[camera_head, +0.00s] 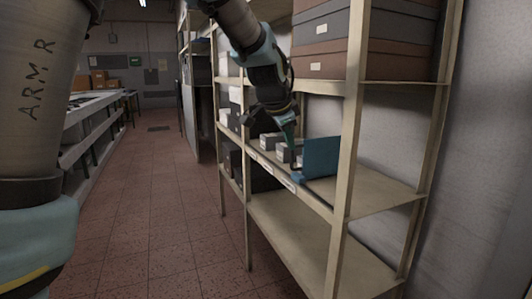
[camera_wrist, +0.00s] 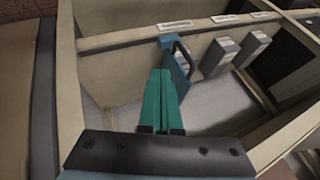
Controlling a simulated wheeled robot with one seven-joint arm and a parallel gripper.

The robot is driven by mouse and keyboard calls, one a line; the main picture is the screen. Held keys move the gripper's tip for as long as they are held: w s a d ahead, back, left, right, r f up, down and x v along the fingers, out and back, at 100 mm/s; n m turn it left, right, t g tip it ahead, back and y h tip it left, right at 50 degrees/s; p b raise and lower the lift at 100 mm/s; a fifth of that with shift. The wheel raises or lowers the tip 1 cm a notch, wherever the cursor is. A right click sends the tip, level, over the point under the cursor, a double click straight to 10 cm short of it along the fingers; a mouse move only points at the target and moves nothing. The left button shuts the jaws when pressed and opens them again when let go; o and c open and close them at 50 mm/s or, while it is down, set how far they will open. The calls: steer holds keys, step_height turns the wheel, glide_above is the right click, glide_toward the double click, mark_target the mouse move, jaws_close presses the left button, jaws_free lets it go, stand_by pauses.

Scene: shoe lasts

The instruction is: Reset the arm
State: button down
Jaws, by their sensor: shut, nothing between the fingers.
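My gripper (camera_head: 292,143) is at the front of the shelf rack's middle level in the head view, pointing down. In the wrist view its green fingers (camera_wrist: 161,76) are together with nothing between them. A blue upright plate (camera_head: 321,157), like a bookend, stands on the middle shelf just right of the fingers in the head view. In the wrist view the blue plate (camera_wrist: 177,62) is just beyond the fingertips. I cannot tell whether they touch it.
Small grey boxes (camera_head: 282,153) stand on the middle shelf beside the blue plate. Large brown and grey boxes (camera_head: 318,62) fill the shelf above. Rack posts (camera_head: 352,115) stand close to my arm. The tiled aisle (camera_head: 145,205) left of the rack is clear.

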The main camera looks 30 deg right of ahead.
steer(key=w+a+f+n+y+p, duration=0.2)
steer(key=a+n, duration=0.2)
steer(key=a, duration=0.7)
steer(key=w+a+f+n+y+p, duration=0.1)
steer(key=w+a+f+n, duration=0.2)
steer(key=a, duration=0.7)
steer(key=s+a+f+n+g+y+p, duration=0.1)
steer(key=s+a+n, duration=0.4)
steer(key=a, duration=0.6)
steer(key=s+a+f+n+g+y+p, duration=0.1)
steer(key=s+a+f+n+p, duration=0.1)
steer(key=s+a+n, duration=0.4)
steer(key=s+a+f, duration=0.1)
steer(key=a, duration=0.4)
steer(key=shift+a+f+g+y+p, duration=0.35)
steer(key=shift+a+g+y+p, duration=0.05)
